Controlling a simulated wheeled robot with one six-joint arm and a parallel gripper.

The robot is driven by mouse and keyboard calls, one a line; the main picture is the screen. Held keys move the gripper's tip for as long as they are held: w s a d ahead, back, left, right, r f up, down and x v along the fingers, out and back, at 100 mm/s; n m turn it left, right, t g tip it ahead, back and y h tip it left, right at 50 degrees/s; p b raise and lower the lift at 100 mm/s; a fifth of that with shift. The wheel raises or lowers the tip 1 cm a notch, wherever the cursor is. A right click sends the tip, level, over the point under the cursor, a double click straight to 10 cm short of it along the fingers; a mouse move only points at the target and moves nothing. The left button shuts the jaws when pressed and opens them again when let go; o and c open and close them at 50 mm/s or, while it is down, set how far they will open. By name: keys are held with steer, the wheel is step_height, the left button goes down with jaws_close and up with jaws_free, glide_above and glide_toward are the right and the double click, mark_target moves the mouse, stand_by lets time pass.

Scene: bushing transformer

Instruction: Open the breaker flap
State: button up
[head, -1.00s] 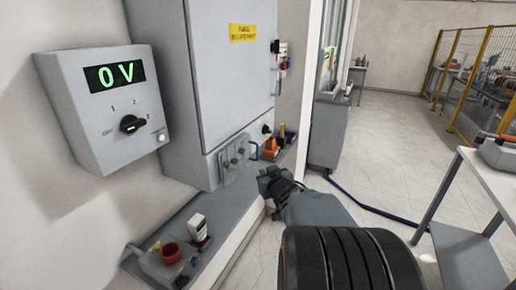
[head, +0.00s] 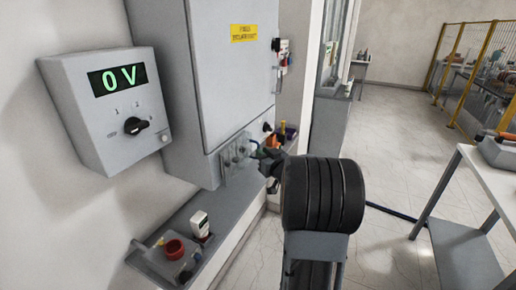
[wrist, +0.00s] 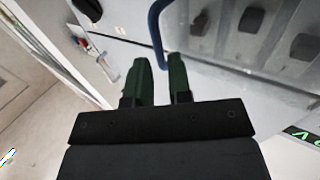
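The breaker flap (head: 235,160) is a clear cover at the bottom of the grey cabinet, and it looks closed. In the wrist view the flap (wrist: 225,30) fills the upper right, with black breaker switches (wrist: 251,20) behind it. My gripper (head: 266,163) is just right of the flap. In the wrist view its two green fingers (wrist: 160,62) are apart, with the handle's lower end in line with the gap. I cannot tell whether they touch it.
A grey control box (head: 105,110) reading 0 V hangs on the left wall. A grey ledge (head: 222,212) below holds a box with a red button (head: 173,249) and a small white device (head: 200,224). Colourful items (head: 284,132) stand behind my gripper. A table (head: 485,170) is at right.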

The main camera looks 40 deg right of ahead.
steer(key=shift+w+d+p, duration=0.2)
steer(key=shift+w+p, duration=0.1)
steer(key=shift+w, duration=1.65)
steer(key=shift+c, duration=0.3)
jaws_close()
